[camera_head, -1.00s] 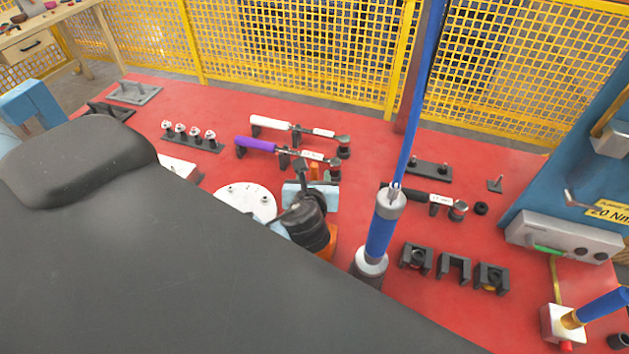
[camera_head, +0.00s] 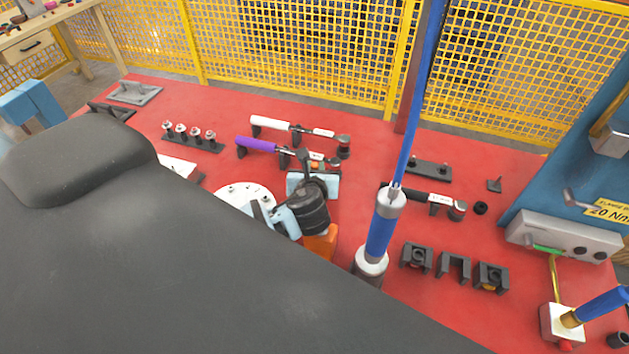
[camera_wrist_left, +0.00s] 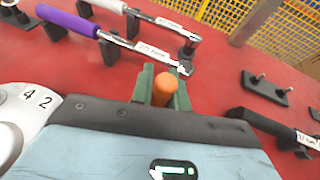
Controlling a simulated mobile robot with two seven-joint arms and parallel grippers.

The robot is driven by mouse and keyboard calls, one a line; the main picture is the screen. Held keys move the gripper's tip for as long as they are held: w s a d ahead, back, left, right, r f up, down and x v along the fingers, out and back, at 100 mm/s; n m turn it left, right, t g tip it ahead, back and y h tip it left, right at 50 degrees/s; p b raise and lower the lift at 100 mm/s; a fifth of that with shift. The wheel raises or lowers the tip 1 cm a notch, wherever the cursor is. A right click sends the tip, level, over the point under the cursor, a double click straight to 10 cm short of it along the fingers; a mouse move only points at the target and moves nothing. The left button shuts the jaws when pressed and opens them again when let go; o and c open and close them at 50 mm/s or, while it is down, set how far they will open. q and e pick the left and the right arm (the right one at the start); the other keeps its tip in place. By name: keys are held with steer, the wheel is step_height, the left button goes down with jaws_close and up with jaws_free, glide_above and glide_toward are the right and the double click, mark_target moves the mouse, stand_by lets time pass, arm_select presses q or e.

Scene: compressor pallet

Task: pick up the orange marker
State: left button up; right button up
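The orange marker (camera_wrist_left: 164,90) shows in the left wrist view as a short orange cylinder with a rounded top, between the two green fingers of my left gripper (camera_wrist_left: 164,96). The fingers lie close on both sides of it with no clear gap, so the gripper looks shut on it. Whether the marker touches the table cannot be told. In the head view my left gripper (camera_head: 315,166) is over the middle of the red table, just in front of the purple-handled wrench; the marker is mostly hidden there. My right gripper is not in view.
A purple-handled torque wrench (camera_head: 258,145) and a white-handled one (camera_head: 270,123) lie on holders beyond the gripper. A hanging blue tool (camera_head: 380,235) stands close on the right. A white round plate (camera_head: 235,192) is to the left. Black holders (camera_head: 454,266) stand at the right.

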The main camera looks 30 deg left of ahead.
arm_select(q)
jaws_close()
step_height(320, 180, up, 10)
stand_by(0.3)
